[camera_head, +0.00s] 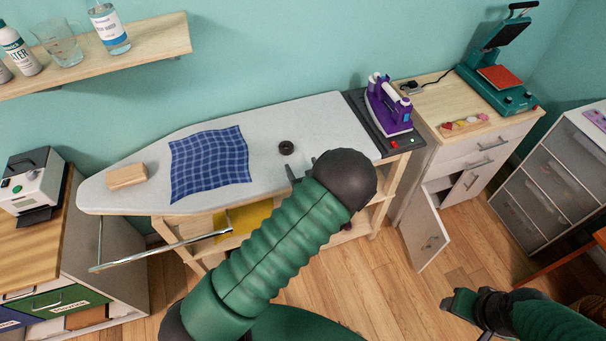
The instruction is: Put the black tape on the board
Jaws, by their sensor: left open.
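The black tape (286,147), a small dark roll, lies on the light grey ironing board (325,120), right of the blue plaid cloth. My left arm reaches over the board's front edge, and its dark rounded wrist hides most of the left gripper (294,173). A small part of that gripper shows just below the tape in the picture, apart from it. The left gripper is open, and I see nothing in it. My right gripper (466,308) is low at the right over the floor, away from the board; its jaw opening is unclear.
A blue plaid cloth (209,162) and a tan block (127,175) lie on the board. A purple iron (387,103) stands on the dark rest at its right end. A cabinet door (424,235) hangs open at the right. A shelf (130,55) is above left.

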